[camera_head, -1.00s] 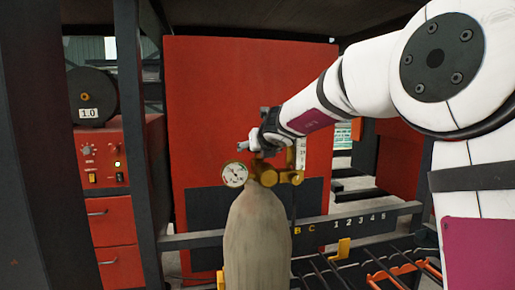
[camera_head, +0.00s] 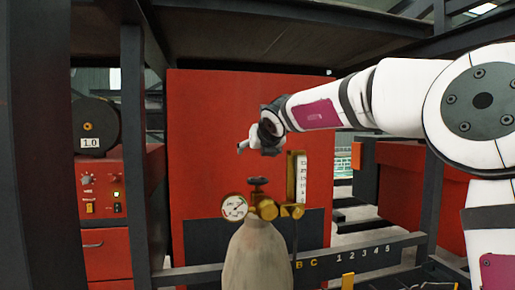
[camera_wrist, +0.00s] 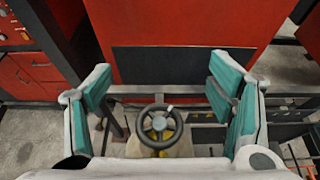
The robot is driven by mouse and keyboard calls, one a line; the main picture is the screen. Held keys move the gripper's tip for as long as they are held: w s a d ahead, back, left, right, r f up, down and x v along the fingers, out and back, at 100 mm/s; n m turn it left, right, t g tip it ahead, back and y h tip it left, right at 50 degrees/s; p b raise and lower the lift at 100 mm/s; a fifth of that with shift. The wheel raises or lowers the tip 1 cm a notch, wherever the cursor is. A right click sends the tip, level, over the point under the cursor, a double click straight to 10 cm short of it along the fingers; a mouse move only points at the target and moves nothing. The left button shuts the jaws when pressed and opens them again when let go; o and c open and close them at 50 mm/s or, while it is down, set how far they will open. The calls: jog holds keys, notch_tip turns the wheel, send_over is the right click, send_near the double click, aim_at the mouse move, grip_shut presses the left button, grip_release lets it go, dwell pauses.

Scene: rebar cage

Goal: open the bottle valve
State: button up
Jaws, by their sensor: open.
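The gas bottle (camera_head: 257,262) is a beige cylinder standing upright in front of the red cabinet. On its top sits the bottle valve with a dark handwheel (camera_head: 259,182) and brass fittings. In the wrist view the handwheel (camera_wrist: 159,125) shows as a dark ring with a small light mark on its rim, low and central between the fingers. My gripper (camera_head: 247,148) is above the handwheel, apart from it.
A round pressure gauge (camera_head: 235,207) is left of the valve, and a flow tube with a scale (camera_head: 297,178) is right of it. A red cabinet (camera_head: 220,120) stands behind. A red control unit (camera_head: 103,190) is at left. A dark numbered rail (camera_head: 370,252) runs at right.

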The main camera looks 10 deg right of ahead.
jog(key=shift+r, duration=0.35)
